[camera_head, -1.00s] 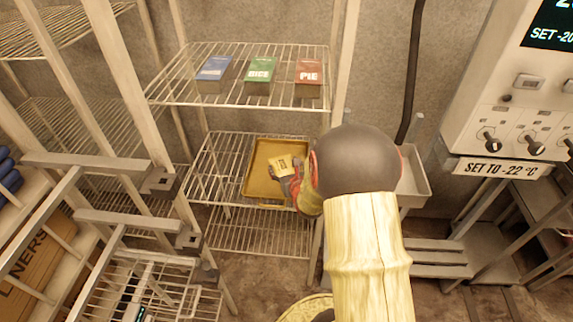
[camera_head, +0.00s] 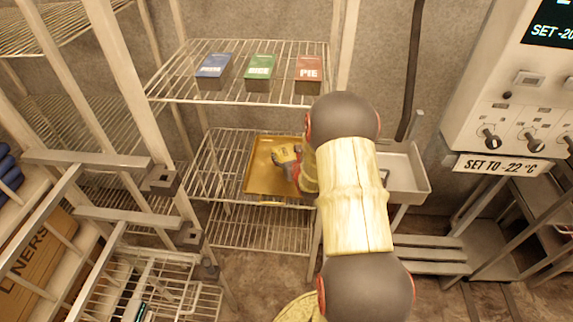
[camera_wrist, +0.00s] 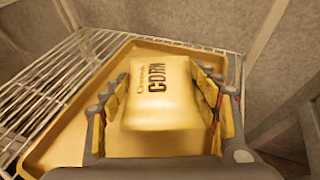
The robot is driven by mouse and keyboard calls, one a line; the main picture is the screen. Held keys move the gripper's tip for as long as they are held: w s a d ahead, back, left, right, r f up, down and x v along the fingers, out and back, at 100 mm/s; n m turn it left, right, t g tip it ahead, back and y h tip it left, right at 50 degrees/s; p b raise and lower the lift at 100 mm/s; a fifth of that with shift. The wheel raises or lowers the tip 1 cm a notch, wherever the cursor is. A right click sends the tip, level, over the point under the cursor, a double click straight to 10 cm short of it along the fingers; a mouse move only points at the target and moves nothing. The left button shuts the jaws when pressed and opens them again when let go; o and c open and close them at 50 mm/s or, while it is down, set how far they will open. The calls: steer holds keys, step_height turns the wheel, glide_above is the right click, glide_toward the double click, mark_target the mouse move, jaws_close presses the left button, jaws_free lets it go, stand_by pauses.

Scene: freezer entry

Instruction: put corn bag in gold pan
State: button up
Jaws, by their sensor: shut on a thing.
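The yellow corn bag (camera_wrist: 160,95), marked "CORN", is between the two fingers of my gripper (camera_wrist: 165,105) in the wrist view. My gripper is shut on it. In the head view the bag (camera_head: 286,153) is small and partly hidden by my gripper (camera_head: 290,160). The gold pan (camera_head: 258,180) lies on the middle wire shelf, and the bag is over it. The pan's rim (camera_wrist: 48,143) shows around the bag in the wrist view. I cannot tell whether the bag touches the pan's floor.
The upper wire shelf (camera_head: 180,90) holds a blue box (camera_head: 213,70), a green box (camera_head: 260,72) and a red "PIE" box (camera_head: 309,74) above the pan. A shelf post stands to the right, near my arm. A pale bin (camera_head: 403,172) hangs farther right.

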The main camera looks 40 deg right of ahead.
step_height(320, 180, down, 4)
steer(key=shift+f+b, duration=0.25)
steer(key=shift+b, duration=0.8)
steer(key=shift+w+d+f+b, duration=0.1)
steer(key=shift+d+f+b, duration=0.05)
steer(key=shift+b, duration=0.15)
steer(key=shift+f, duration=0.1)
steer(key=o, duration=1.3)
